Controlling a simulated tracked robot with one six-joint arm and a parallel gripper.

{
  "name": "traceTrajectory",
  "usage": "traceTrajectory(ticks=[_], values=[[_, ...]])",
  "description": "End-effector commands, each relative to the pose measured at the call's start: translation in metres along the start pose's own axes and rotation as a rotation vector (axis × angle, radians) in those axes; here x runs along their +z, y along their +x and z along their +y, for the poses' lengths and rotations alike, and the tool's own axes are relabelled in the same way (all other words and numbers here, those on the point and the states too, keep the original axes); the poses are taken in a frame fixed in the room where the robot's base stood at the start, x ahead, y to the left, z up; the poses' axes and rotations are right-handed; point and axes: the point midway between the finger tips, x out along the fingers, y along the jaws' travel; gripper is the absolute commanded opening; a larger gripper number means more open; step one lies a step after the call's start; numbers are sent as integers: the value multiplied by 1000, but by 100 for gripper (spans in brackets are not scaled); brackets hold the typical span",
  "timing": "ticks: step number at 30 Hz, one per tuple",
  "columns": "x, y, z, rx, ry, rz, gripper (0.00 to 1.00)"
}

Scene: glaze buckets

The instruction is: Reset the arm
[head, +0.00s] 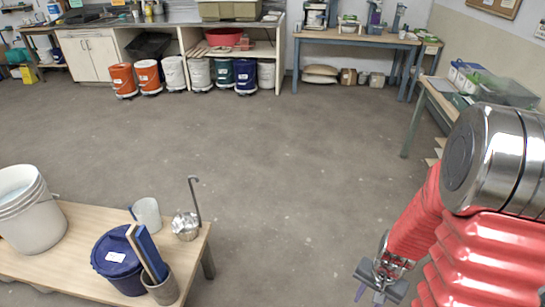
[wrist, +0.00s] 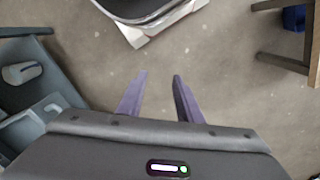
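My gripper (head: 374,288) hangs at the lower right of the head view, at the end of my red-sleeved arm. In the wrist view its two purple fingers (wrist: 159,92) stand apart with bare floor between them. The gripper is open and empty. It is over the floor, well to the right of the wooden table (head: 68,263), and touches nothing that I can see.
On the table are a white bucket (head: 30,215), a dark blue lidded bucket (head: 118,262), a clear cup (head: 147,212) and a metal ladle (head: 187,224). Several buckets (head: 198,75) line the back wall. A bench (head: 436,98) stands at right. The middle floor is clear.

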Motion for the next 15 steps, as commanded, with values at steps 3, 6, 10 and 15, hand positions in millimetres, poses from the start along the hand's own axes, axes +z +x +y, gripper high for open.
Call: traceTrajectory(ticks=[3, 6, 10, 15], values=[[7, -27, -8, -1, -79, -5, 33], [14, -48, -13, 0, -141, -10, 33], [24, -75, -18, 2, -217, -11, 33], [37, -109, -23, 4, -309, -5, 33]])
